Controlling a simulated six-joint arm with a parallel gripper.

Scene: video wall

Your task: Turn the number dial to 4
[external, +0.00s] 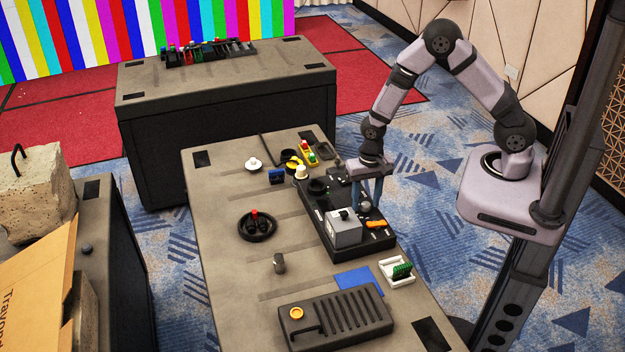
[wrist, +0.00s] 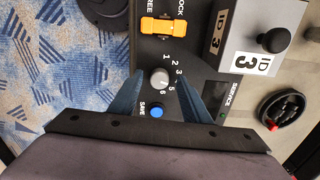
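The number dial (wrist: 160,78) is a small light grey round knob on the black control panel (wrist: 200,55) in the wrist view. The numbers 1, 2, 3, 5 and 6 show around it; I cannot make out the 4. Which number the dial points at is too small to tell. My gripper (wrist: 161,80) is open, with its two blue fingers on either side of the dial and gaps between them and it.
A blue SAVE button (wrist: 156,112) sits close to the dial, between my fingers. An orange lock switch (wrist: 162,26) and a grey box (wrist: 262,45) marked ID 3 with a black knob are nearby. A black round dish (external: 257,226) stands left of the panel.

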